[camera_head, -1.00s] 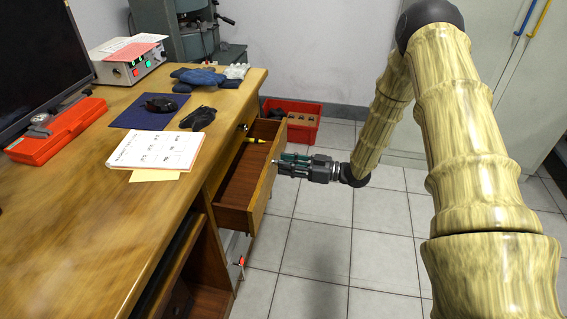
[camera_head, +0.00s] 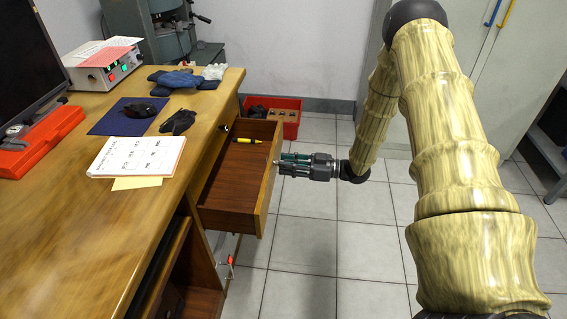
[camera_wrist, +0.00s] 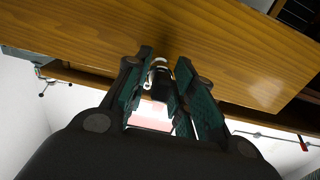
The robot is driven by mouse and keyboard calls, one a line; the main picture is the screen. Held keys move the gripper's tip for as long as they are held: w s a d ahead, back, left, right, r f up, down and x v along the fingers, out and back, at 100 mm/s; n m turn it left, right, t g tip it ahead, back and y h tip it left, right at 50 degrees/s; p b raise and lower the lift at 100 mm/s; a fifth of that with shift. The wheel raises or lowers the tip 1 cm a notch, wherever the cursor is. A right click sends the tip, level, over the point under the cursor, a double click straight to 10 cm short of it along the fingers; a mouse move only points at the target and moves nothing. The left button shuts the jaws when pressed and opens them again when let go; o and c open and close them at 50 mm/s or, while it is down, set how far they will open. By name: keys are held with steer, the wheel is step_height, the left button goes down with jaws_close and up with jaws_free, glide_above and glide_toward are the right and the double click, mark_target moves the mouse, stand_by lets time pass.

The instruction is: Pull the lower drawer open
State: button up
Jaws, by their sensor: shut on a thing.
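A wooden desk drawer (camera_head: 240,170) stands well open in the head view, its brown inside showing. A yellow pen-like thing (camera_head: 246,140) lies in its far part. My gripper (camera_head: 279,163) is at the outer side of the drawer front and meets it from the right. In the wrist view my gripper (camera_wrist: 163,82) has its green-padded fingers closed around a small shiny metal handle (camera_wrist: 158,68) by a wooden panel. The fingers hide part of the handle. I cannot make out a second, lower drawer; a dark open space shows below the desk top.
The desk top (camera_head: 90,220) carries a notebook (camera_head: 138,156), a blue mat (camera_head: 108,121), gloves and a red case (camera_head: 35,145). A red bin (camera_head: 285,104) with things in it stands on the floor behind the drawer. The tiled floor (camera_head: 305,240) right of the drawer is clear.

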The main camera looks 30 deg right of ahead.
steer(key=shift+s+d+f, duration=0.1)
steer(key=shift+s+d, duration=0.15)
steer(key=p+v, duration=0.3)
steer(key=v, duration=0.6)
stand_by(1.0)
steer(key=shift+s, duration=0.1)
steer(key=shift+p+v, duration=0.55)
steer(key=shift+v, duration=2.15)
steer(key=o, duration=1)
steer(key=shift+o, duration=0.2)
steer(key=p+v, duration=0.1)
steer(key=v, duration=0.7)
steer(key=shift+p, duration=0.3)
